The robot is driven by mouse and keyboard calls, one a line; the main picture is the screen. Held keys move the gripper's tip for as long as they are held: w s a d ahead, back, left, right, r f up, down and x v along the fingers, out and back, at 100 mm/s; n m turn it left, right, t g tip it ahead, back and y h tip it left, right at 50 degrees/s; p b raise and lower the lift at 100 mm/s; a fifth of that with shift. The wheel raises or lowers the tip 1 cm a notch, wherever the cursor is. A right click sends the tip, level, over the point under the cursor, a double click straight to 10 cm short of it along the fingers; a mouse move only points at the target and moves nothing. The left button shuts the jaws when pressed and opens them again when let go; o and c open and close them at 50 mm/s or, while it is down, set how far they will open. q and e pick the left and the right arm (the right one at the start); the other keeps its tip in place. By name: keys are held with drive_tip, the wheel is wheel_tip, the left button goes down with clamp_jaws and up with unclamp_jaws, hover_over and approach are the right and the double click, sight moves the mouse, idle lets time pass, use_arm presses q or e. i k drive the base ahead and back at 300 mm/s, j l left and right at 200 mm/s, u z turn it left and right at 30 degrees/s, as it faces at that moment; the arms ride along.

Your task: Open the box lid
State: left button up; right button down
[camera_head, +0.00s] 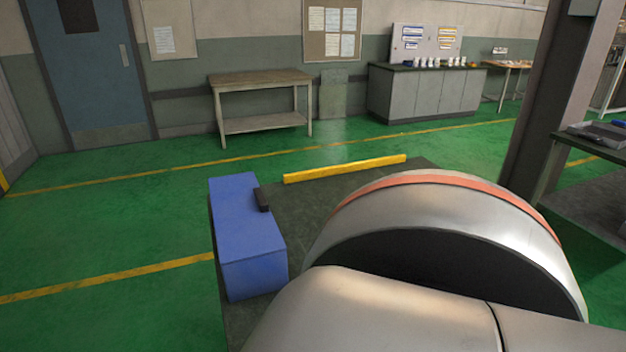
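Neither of my grippers is in view. A large silver link of my own arm with an orange band fills the lower right and hides the floor behind it.
A wooden table (262,80) and a grey cabinet (420,95) stand at the back wall. A dark post (550,110) rises at right. The green floor left is clear.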

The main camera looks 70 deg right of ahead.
sight(245, 226)
drive_tip(key=i+z, duration=0.1)
drive_tip(key=z, duration=0.4)
drive_tip(key=i+z, duration=0.1)
drive_tip(key=z, duration=0.35)
drive_tip(key=j+z, duration=0.15)
drive_tip(key=z, duration=0.35)
drive_tip(key=i+j, duration=0.05)
